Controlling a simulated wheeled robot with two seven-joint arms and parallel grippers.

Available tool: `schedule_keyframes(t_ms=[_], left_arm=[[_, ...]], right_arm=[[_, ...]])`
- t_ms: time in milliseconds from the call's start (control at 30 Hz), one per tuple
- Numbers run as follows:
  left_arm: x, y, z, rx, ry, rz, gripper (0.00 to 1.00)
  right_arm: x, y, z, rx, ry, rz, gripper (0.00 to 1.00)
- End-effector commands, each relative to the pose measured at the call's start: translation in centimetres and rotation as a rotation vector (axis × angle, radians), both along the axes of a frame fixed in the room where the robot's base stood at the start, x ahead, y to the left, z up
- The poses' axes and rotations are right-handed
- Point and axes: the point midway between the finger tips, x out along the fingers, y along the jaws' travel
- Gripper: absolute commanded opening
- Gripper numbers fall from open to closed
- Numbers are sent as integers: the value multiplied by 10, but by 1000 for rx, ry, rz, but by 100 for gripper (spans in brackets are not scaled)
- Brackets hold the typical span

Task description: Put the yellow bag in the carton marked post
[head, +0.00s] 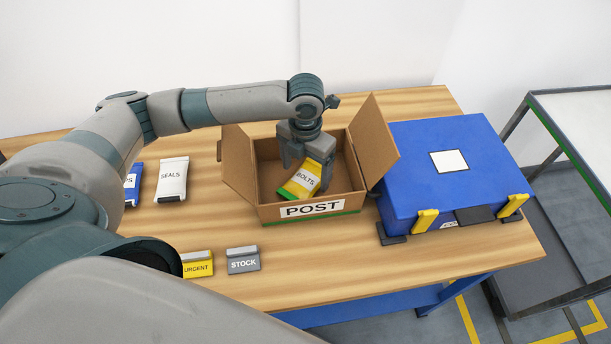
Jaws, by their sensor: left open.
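The yellow bag (298,187), with a white label reading BOLTS, is inside the open carton marked POST (310,209). It leans at a tilt, with its lower end toward the carton's front left. My left gripper (305,172) points down into the carton from above, open, with its fingers close around the bag's upper part. I cannot tell whether a finger touches the bag. The carton's floor under the bag is partly hidden by the front wall. My right gripper is not in view.
A blue case (450,170) with yellow latches stands right of the carton. A white SEALS bag (172,181) and a partly hidden blue bag (132,184) lie at left. URGENT (198,264) and STOCK (243,260) signs stand in front. The table (340,262) is clear before the carton.

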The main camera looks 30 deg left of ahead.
Motion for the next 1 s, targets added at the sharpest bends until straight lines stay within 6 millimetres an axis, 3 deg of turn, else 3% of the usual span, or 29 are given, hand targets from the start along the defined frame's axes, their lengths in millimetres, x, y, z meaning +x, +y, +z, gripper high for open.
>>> schedule_keyframes(t_ms=[500, 700, 1000], left_arm=[[1, 0, 83, 0, -3, 1, 82], [1, 0, 94, 0, -2, 2, 82], [1, 0, 95, 0, -1, 2, 82]], right_arm=[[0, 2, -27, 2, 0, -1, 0], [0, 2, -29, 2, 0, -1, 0], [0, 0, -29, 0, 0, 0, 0]])
